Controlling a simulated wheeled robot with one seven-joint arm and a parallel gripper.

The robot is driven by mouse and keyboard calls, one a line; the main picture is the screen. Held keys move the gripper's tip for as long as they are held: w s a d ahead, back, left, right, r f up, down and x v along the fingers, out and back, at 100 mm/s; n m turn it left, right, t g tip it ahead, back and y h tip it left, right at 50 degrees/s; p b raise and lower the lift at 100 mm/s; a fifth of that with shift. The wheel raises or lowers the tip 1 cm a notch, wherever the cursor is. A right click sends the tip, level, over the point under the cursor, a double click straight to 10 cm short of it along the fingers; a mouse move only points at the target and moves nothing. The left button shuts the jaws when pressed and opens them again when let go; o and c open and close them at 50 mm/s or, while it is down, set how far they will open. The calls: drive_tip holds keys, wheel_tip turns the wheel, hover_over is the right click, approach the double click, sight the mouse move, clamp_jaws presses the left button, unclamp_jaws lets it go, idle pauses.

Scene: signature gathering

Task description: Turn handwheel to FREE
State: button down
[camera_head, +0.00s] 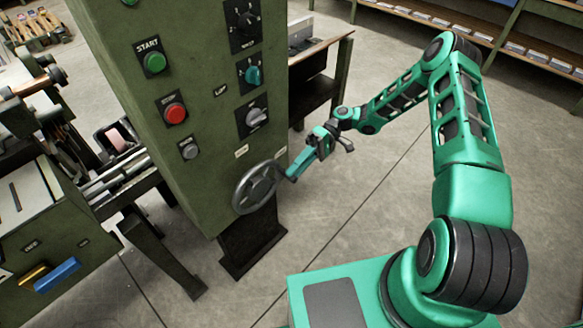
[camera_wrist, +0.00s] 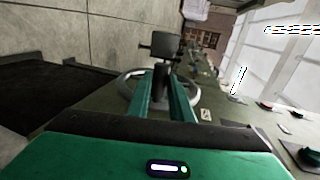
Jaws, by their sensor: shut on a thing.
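The dark grey handwheel (camera_head: 257,187) is mounted low on the front of the green machine cabinet. My green gripper (camera_head: 290,174) is at the wheel's right side, shut on its handle. In the wrist view my gripper (camera_wrist: 166,98) has its two fingers on either side of the dark upright handle (camera_wrist: 160,78). The handwheel's rim (camera_wrist: 127,84) curves behind the fingers there. Two small pale labels sit on the cabinet above the wheel, the left label (camera_head: 241,151) and the right label (camera_head: 280,153). Their words are too small to read.
The cabinet (camera_head: 205,185) carries a green START button (camera_head: 154,62), a red button (camera_head: 174,112) and several rotary knobs above the wheel. A dark table (camera_head: 318,75) stands behind. Machine parts with rollers lie to the left. The floor right of the wheel is clear.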

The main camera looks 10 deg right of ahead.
drive_tip(key=shift+f, duration=1.4)
drive_tip(key=c, duration=1.6)
unclamp_jaws()
drive_tip(key=shift+w+d, duration=0.1)
drive_tip(key=v, duration=1)
drive_tip(key=shift+w+d, duration=0.25)
drive_tip(key=shift+w, duration=0.05)
drive_tip(key=shift+c, duration=0.3)
